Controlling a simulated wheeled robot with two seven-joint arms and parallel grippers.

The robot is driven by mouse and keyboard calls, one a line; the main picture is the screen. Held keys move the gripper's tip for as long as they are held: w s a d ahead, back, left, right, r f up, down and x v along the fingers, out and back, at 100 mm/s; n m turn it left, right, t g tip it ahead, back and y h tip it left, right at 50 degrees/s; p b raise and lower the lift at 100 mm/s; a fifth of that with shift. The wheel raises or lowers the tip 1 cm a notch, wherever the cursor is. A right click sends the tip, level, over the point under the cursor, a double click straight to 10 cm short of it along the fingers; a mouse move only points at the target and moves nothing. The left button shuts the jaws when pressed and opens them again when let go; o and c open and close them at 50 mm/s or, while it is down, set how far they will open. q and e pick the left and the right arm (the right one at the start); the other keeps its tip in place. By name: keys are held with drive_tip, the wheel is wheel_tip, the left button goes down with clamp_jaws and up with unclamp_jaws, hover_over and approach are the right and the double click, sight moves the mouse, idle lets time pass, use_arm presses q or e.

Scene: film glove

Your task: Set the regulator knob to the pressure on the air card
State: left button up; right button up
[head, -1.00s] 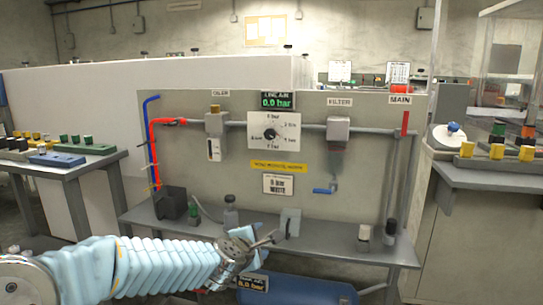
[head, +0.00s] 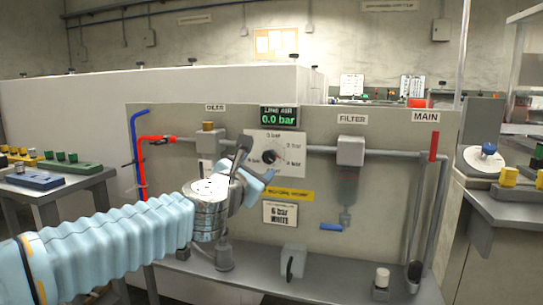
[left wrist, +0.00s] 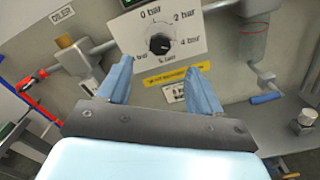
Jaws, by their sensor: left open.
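The regulator knob (left wrist: 158,44) is a small black knob at the middle of a white dial plate (left wrist: 150,22), marked 0 bar at the top, then 2 and 4 bar down the right side. In the head view the knob (head: 254,160) is partly hidden by my gripper. The line air display (head: 278,117) reads 0.0 bar. My left gripper (left wrist: 160,82) is open and empty in front of the panel, its blue fingers apart below the knob in the wrist view. My right gripper is not in view.
A yellow label strip (head: 288,196) lies between dial and card. The filter (head: 350,151) with a blue lever (head: 331,227) is to the right, the oiler (head: 207,140) to the left. A red main handle (head: 434,146) stands at the right. A grey shelf (head: 330,281) runs below.

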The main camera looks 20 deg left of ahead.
sight(269, 157)
use_arm(q)
drive_tip(key=w+p, duration=0.1)
drive_tip(key=w, duration=1)
drive_tip(key=shift+w+d+p, duration=0.15)
drive_tip(key=shift+w+p, duration=0.15)
drive_tip(key=shift+w, duration=0.05)
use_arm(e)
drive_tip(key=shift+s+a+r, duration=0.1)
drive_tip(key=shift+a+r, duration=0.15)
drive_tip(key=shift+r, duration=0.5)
use_arm(q)
drive_tip(key=shift+f, duration=0.1)
drive_tip(key=c, duration=1)
drive_tip(key=shift+c, duration=0.2)
